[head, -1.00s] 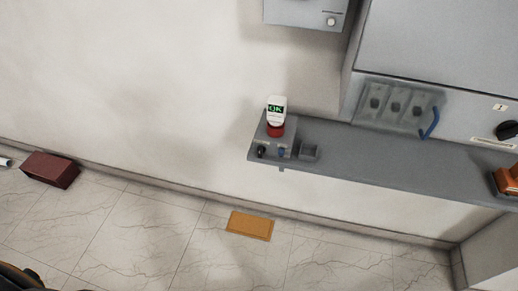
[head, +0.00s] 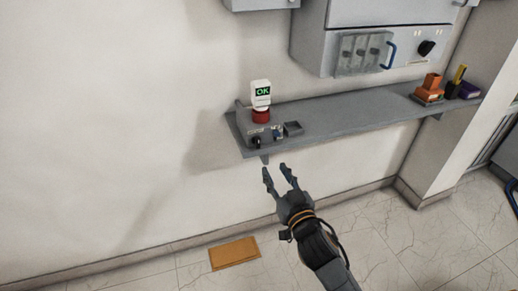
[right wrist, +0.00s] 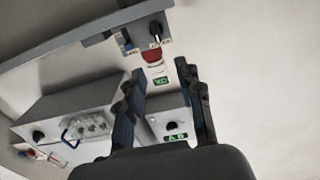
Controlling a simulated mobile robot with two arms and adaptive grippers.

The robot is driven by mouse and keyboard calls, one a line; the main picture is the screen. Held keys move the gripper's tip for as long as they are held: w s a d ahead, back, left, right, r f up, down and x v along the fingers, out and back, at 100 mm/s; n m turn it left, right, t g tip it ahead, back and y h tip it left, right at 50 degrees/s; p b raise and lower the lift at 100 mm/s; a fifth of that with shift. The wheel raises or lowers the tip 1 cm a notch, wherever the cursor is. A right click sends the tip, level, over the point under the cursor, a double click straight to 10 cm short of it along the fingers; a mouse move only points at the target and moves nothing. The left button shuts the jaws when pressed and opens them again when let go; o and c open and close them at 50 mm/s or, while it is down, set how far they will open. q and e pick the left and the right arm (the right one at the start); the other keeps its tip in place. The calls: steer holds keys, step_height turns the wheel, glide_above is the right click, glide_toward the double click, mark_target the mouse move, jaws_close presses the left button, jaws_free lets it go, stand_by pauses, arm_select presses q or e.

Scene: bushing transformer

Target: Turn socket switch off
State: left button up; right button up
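No part is legibly marked as the socket switch. A small grey control box (head: 245,124) sits on the shelf's left end. My right gripper (head: 276,170) is open and empty, below and in front of the shelf edge, apart from the box. In the right wrist view, the black knob (right wrist: 156,30) and red button (right wrist: 152,56) show at the top, beyond the open fingers (right wrist: 160,70). My left gripper is out of view.
The grey shelf (head: 350,112) runs right along the wall below a cabinet (head: 318,44) with switches, a blue handle and a black knob (head: 426,48). An orange item (head: 431,88) stands at the shelf's right end. An orange plate (head: 234,253) lies on the floor.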

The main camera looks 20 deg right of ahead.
mark_target(258, 140)
steer(key=w+p, duration=0.1)
steer(key=w, duration=1.2)
steer(key=shift+w+a, duration=0.1)
steer(key=shift+w, duration=0.25)
jaws_close()
